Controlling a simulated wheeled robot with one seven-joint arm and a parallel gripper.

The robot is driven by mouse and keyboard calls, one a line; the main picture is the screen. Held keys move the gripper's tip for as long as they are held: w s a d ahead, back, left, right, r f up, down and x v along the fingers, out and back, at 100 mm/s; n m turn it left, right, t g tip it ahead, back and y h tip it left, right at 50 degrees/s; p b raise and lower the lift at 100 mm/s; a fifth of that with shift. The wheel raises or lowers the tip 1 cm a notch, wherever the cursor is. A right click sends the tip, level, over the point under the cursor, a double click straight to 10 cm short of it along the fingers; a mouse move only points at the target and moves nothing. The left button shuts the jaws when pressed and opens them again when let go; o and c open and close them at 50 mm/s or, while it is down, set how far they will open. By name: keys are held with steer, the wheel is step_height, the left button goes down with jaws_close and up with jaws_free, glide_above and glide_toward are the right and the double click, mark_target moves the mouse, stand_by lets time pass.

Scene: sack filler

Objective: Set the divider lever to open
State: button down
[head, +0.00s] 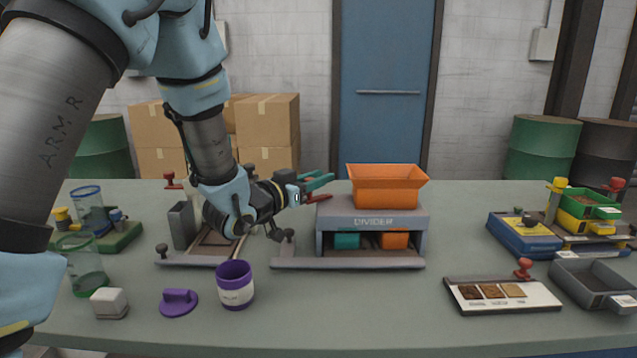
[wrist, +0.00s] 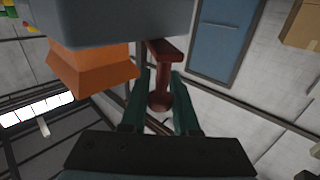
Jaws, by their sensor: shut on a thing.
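The divider (head: 373,222) is a grey stand with an orange hopper (head: 388,185) on top and a teal and an orange bin in its lower opening. Its red lever (head: 318,198) sticks out on the left side of the stand, partly hidden by my gripper (head: 322,186). In the wrist view the red lever (wrist: 161,101) has a round knob and lies between the two teal fingers of my gripper (wrist: 160,88), which are shut on it. The orange hopper (wrist: 95,75) is beside them. The lever's exact setting is hard to tell.
A purple cup (head: 236,288), a purple lidded piece (head: 179,303) and a white block (head: 109,303) stand at front left. A sample board (head: 502,294) and a grey tray (head: 594,285) lie at right. Table in front of the divider is clear.

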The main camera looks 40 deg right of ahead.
steer(key=shift+r, duration=0.1)
steer(key=c, duration=0.7)
jaws_free()
steer(key=shift+o, duration=0.2)
steer(key=s+a+b, duration=0.1)
steer(key=a+b, duration=0.1)
steer(key=a, duration=0.5)
steer(key=shift+s+a, duration=0.15)
